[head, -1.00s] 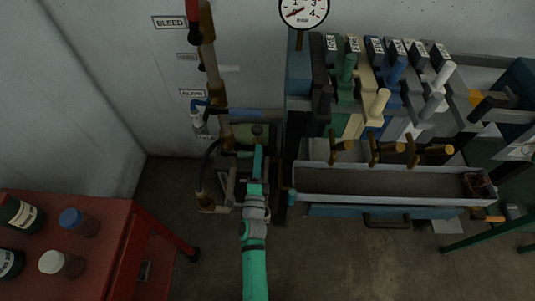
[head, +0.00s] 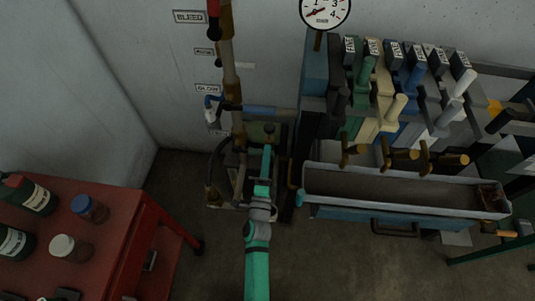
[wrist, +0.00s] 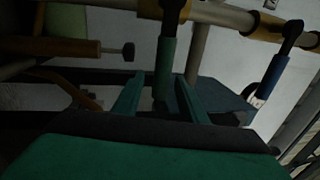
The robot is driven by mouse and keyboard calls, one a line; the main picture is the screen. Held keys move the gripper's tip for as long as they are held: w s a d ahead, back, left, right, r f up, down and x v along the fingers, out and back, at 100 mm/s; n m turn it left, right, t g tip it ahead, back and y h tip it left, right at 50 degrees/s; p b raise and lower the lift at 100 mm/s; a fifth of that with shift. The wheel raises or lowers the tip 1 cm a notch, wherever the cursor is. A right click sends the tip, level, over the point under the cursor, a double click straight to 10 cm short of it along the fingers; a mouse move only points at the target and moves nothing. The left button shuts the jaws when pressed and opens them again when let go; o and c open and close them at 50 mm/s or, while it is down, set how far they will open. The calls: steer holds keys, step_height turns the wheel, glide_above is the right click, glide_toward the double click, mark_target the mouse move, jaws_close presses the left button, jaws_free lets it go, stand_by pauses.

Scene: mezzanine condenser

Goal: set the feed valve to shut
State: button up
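My gripper (head: 267,158) reaches down to the pipework against the wall. In the wrist view its two teal fingers (wrist: 158,98) are open. A green lever handle (wrist: 167,68) hangs from a black hub on a pale pipe and shows between the fingers, with gaps visible; whether it is touched I cannot tell. A blue lever handle (wrist: 271,76) hangs farther right on the same piping. In the head view a vertical brown pipe (head: 228,60) carries valves beside a BLEED label (head: 190,17). No label reading feed is legible, so I cannot tell which lever is the feed valve.
A red cart (head: 125,215) with bottles stands at left. A rack of coloured levers (head: 400,95) and a grey trough (head: 400,190) stand close on the right. A round gauge (head: 324,12) is above. Floor (head: 345,265) is clear in front of the trough.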

steer(key=v, duration=0.9)
steer(key=shift+s, duration=0.25)
steer(key=shift+a, duration=0.1)
steer(key=s+r+n+g+y, duration=0.1)
steer(key=s+r+n+g, duration=0.1)
steer(key=s+n, duration=0.8)
steer(key=s+r+n+g+y, duration=0.2)
steer(key=s+r+n, duration=0.3)
steer(key=s+n, duration=0.5)
steer(key=s, duration=0.9)
steer(key=shift+s+g, duration=0.3)
steer(key=shift+r, duration=0.1)
